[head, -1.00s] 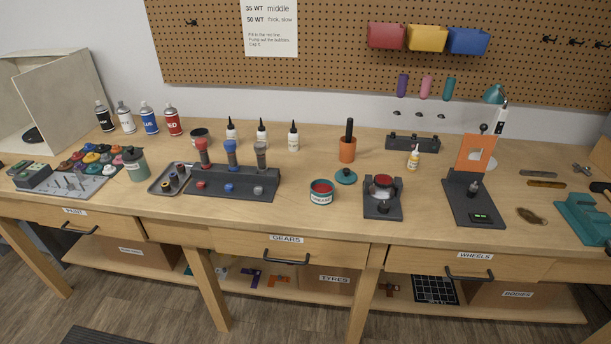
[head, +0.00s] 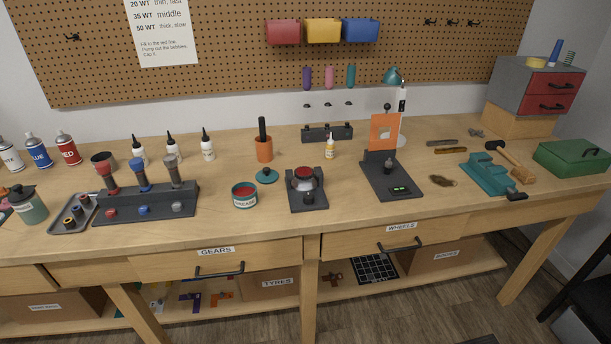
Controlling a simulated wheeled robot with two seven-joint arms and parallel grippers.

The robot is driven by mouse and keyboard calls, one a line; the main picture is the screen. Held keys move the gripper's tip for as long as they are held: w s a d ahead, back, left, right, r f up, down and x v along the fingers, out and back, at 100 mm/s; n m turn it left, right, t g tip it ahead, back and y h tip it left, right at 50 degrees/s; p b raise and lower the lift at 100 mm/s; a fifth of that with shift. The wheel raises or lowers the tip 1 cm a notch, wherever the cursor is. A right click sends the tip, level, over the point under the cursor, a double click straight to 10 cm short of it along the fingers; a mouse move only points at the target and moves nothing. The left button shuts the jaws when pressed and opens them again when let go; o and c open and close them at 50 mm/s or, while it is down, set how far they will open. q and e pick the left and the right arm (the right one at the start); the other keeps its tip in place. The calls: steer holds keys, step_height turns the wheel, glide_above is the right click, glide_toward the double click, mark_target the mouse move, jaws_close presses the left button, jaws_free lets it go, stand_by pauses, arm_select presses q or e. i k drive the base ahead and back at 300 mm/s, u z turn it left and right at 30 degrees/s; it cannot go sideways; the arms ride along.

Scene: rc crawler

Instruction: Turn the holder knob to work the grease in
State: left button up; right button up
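The holder (head: 308,199) is a dark grey block on the bench, near the middle of the head view. A round part with a red top (head: 304,172) sits in its ring. A small dark knob (head: 308,196) shows on the front part of the holder; its turn angle is too small to tell. An open grease tin (head: 244,197) with red contents stands left of the holder. Its teal lid (head: 266,176) lies on the bench behind the tin. Neither of my grippers is in view.
A shock stand (head: 147,205) is to the left and a grey stand with an orange plate (head: 383,134) to the right. A teal vise (head: 488,174) is farther right. Bare wood surrounds the holder.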

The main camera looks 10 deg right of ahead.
mark_target(308, 199)
steer(key=z, duration=2.3)
steer(key=i, duration=1.3)
steer(key=u, duration=2.75)
